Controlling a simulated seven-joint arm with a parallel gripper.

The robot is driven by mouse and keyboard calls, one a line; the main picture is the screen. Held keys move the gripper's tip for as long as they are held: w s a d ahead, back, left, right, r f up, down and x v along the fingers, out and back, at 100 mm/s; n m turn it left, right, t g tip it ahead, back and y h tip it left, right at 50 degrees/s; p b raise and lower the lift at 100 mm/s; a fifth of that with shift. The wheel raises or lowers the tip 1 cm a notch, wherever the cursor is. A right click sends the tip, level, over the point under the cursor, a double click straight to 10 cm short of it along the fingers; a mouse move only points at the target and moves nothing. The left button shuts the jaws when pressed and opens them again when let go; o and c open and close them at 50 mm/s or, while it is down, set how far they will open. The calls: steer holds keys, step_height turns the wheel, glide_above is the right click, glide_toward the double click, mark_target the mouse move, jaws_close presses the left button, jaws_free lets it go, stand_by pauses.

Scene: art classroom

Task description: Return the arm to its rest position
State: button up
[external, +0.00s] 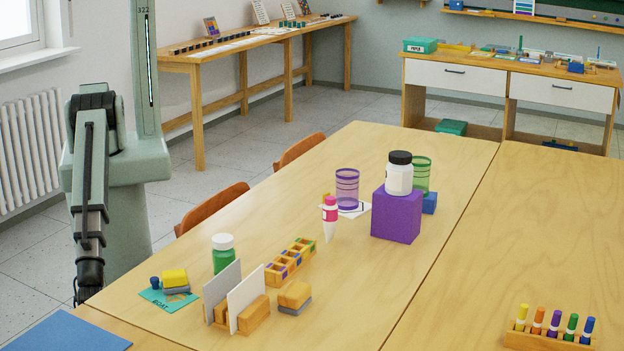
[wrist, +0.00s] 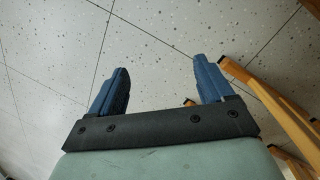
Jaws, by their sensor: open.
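My gripper (wrist: 158,85) shows in the wrist view with its two blue fingers spread apart and nothing between them. It points at the speckled tile floor (wrist: 150,40). In the external view my arm hangs folded down at the left, beside the table's left edge. The fingers are hidden there behind the table's near left corner. My gripper is apart from all the objects on the table.
The wooden table (external: 440,190) holds a purple cube (external: 397,215) with a white jar (external: 399,178) on it, a green bottle (external: 223,255), a card holder (external: 254,315) and a marker rack (external: 545,341). Chairs (external: 212,207) stand along its left side. Chair legs (wrist: 270,100) show right of my gripper.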

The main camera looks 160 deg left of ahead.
steer(key=s+a+g, duration=0.2)
steer(key=s+a, duration=0.1)
steer(key=s, duration=0.7)
steer(key=s+a+n+g+y, duration=0.1)
steer(key=s+a, duration=0.3)
steer(key=s, duration=0.7)
steer(key=shift+s+a+f+g, duration=0.2)
steer(key=shift+s+g, duration=0.1)
steer(key=shift+g, duration=0.6)
